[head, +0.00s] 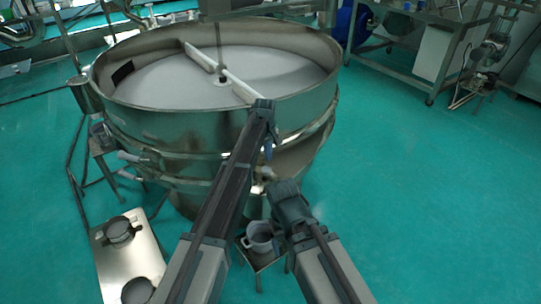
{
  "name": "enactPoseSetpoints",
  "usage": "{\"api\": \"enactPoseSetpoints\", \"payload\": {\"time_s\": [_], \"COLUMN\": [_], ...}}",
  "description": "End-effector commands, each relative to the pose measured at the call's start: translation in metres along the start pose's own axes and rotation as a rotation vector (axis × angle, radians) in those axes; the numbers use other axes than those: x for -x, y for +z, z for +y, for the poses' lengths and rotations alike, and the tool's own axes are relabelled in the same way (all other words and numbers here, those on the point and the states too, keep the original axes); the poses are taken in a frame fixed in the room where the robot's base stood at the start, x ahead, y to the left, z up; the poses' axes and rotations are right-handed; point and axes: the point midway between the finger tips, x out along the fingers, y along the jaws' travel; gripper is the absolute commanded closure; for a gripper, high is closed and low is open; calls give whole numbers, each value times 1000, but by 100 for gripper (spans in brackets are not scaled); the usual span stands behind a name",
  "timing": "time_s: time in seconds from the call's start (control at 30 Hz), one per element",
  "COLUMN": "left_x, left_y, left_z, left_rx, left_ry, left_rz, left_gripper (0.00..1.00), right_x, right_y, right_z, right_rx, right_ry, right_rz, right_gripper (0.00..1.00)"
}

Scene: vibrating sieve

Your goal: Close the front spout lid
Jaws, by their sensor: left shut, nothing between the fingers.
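The large round steel sieve (150,120) stands ahead with its top open. My left arm reaches up across its front to the rim. My left gripper (268,150) is small in the view, just right of that arm and close to the sieve's front wall; it is shut and empty. A small pale fitting (265,173) shows between my two arms, below the gripper; I cannot tell whether it is the front spout lid. The spout area is mostly hidden behind my arms. My right arm comes in from the lower right, and its gripper is not visible.
A grey bucket (260,236) stands on a small stand below the sieve's front, between my arms. A metal plate with round lids (138,252) is at the lower left. Steel tables (430,20) stand at the back right. The green floor on the right is clear.

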Motion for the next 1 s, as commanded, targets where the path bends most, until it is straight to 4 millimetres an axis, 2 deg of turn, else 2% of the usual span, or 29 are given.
{"api": "enactPoseSetpoints", "payload": {"time_s": [0.03, 0.5, 0.63, 0.9, 1.0], "left_x": [17, 83, 90, 89, 90], "left_y": [0, 0, 0, 0, 3], "left_z": [2, 9, 10, 10, 1], "left_rx": [0, 0, 0, 0, -8], "left_ry": [0, 0, 0, 0, -1], "left_rz": [0, 1, 1, 1, 1], "left_gripper": [100, 100, 100, 100, 100], "right_x": [17, 83, 89, 89, 89], "right_y": [1, 5, 5, 5, 5], "right_z": [2, 8, 8, 8, 8], "right_rx": [0, 0, 1, 1, 1], "right_ry": [0, 0, 0, 0, 0], "right_rz": [0, 0, 0, 0, 0], "right_gripper": [21, 21, 21, 21, 21]}}
